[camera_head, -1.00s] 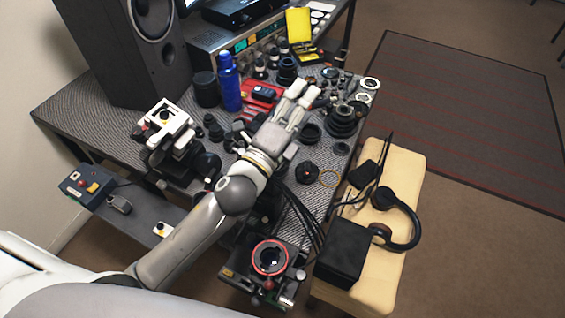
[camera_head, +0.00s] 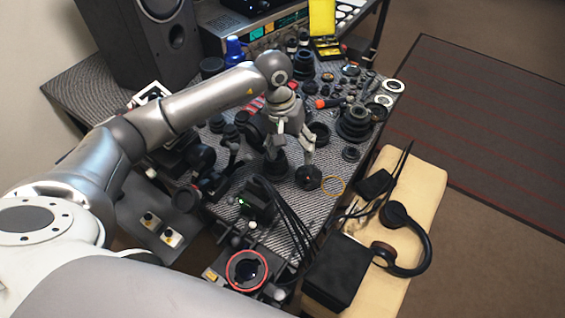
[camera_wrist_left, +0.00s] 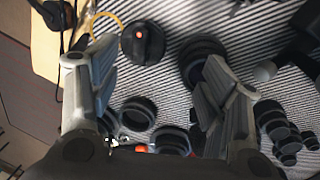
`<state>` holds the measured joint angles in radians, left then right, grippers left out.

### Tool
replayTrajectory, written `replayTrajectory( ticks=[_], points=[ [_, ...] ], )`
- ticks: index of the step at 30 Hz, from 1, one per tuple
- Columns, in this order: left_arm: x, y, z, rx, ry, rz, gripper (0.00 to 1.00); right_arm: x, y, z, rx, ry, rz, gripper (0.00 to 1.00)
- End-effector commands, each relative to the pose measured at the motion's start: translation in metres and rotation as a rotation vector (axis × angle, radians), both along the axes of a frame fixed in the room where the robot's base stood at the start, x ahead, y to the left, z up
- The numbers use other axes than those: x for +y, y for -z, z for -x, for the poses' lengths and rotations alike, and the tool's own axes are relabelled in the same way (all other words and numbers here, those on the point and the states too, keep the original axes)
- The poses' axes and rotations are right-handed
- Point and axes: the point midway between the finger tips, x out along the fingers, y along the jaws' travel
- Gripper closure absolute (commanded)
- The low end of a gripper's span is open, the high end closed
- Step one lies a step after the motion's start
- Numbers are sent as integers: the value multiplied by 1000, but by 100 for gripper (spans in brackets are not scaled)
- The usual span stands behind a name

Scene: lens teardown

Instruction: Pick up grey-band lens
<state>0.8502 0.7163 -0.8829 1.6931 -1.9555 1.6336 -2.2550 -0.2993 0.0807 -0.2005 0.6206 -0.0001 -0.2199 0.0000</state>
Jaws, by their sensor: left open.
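My left gripper (camera_head: 289,155) is open and empty, pointing down over the mat in the head view. Its fingers also show at either side of the left wrist view (camera_wrist_left: 160,58). A dark stepped lens (camera_head: 276,167) stands beside and partly behind the fingers; it also shows near the right finger in the wrist view (camera_wrist_left: 203,52). A round black part with an orange dot (camera_wrist_left: 143,43) lies between the fingers' lines, seen also in the head view (camera_head: 308,178). I cannot make out a grey band on any lens, so which one is the grey-band lens is unclear. My right gripper is out of view.
A yellow ring (camera_head: 334,186) and a dark lens ring (camera_head: 318,133) lie close by. Black cables (camera_head: 292,215) run near the front. A red-ringed device (camera_head: 247,270) and headphones (camera_head: 408,240) are in front.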

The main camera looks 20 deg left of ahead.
Motion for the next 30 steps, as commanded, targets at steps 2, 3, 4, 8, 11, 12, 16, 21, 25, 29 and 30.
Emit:
replayTrajectory(
  ticks=[2, 3, 4, 8, 11, 12, 16, 21, 25, 29, 30],
  points=[
    [28, -1, -4, 3, 29, -98, 31, 1, 3, 0, 0, 0, -1, 59],
    [37, -2, -5, 5, 39, -134, 31, 1, 4, 0, 0, 0, -1, 59],
    [43, -3, -5, 9, 47, -153, 31, 1, 4, 0, 0, 0, -1, 59],
    [52, 7, -4, 18, 59, -190, 31, 2, 1, 0, 0, 0, -2, 59],
    [53, 24, -3, 20, 59, -190, 31, 3, -3, 0, 1, 1, -3, 59],
    [52, 30, -4, 21, 58, -190, 31, 3, -4, 0, 1, 1, -3, 59],
    [52, 46, -4, 17, 59, -188, 31, 3, -6, 1, 1, 1, -4, 59],
    [52, 57, -4, 19, 58, -187, 31, 3, -10, 1, 2, 1, -3, 59],
    [53, 76, -5, 21, 57, -184, 31, 3, -20, 1, 2, 1, -3, 59],
    [53, 95, -6, 18, 58, -185, 31, 2, -23, 1, 2, 1, -3, 59],
    [53, 98, -6, 17, 58, -186, 31, 2, -23, 1, 2, 1, -3, 59]
  ],
)
